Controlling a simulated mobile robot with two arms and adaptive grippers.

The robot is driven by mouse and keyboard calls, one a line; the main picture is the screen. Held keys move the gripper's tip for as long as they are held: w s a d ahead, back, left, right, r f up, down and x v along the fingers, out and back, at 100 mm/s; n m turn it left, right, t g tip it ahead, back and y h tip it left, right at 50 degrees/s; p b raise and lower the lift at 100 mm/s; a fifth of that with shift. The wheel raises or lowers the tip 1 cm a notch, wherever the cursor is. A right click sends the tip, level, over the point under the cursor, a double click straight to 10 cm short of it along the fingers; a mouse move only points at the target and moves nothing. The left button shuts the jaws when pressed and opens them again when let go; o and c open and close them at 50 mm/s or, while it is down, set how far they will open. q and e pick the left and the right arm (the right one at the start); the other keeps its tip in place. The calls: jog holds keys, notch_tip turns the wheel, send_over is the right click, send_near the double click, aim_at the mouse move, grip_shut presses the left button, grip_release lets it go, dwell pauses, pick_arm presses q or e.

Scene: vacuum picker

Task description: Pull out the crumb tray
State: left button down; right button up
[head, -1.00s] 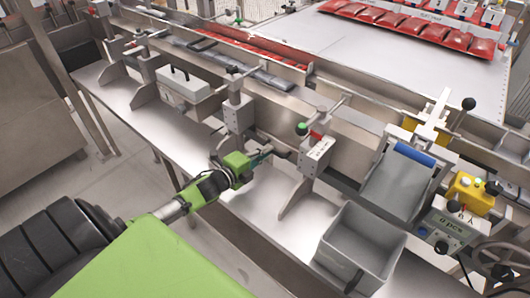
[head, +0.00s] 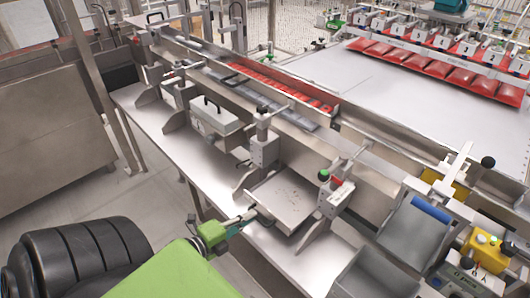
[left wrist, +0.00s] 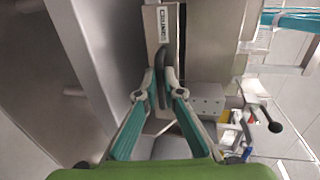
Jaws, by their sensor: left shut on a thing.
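The crumb tray (head: 290,194) is a shallow metal tray with dark specks on it. In the head view it sticks out from under the conveyor, between two clamp brackets, over the steel ledge. In the left wrist view its front (left wrist: 158,22) carries a "CRUMBS" label and a black handle (left wrist: 162,62). My left gripper (head: 249,214) is at the tray's front. In the left wrist view its two fingers (left wrist: 160,84) are shut on the black handle. The tray's back end is hidden under the machine. My right gripper is not in view.
A grey bin (head: 378,277) stands right of the tray, below a grey chute (head: 413,230). A metal box with a handle (head: 212,120) is to the left. The steel ledge (head: 200,165) runs along the machine. Open floor (head: 140,205) lies in front.

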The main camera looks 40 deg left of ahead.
pick_arm(q)
jog(key=shift+f+p+v, duration=0.15)
jog(key=shift+f+v, duration=0.1)
jog(key=shift+v, duration=0.9)
jog(key=shift+f+p+v, duration=0.15)
jog(key=shift+f+v, duration=0.05)
jog(key=shift+v, duration=0.9)
jog(key=shift+s, duration=0.1)
jog(key=c, duration=2.2)
grip_release()
jog(key=shift+o, duration=0.2)
jog(key=d+v, duration=0.1)
jog(key=v, duration=1)
jog(key=shift+s+a, duration=0.45)
jog(key=shift+r, duration=0.1)
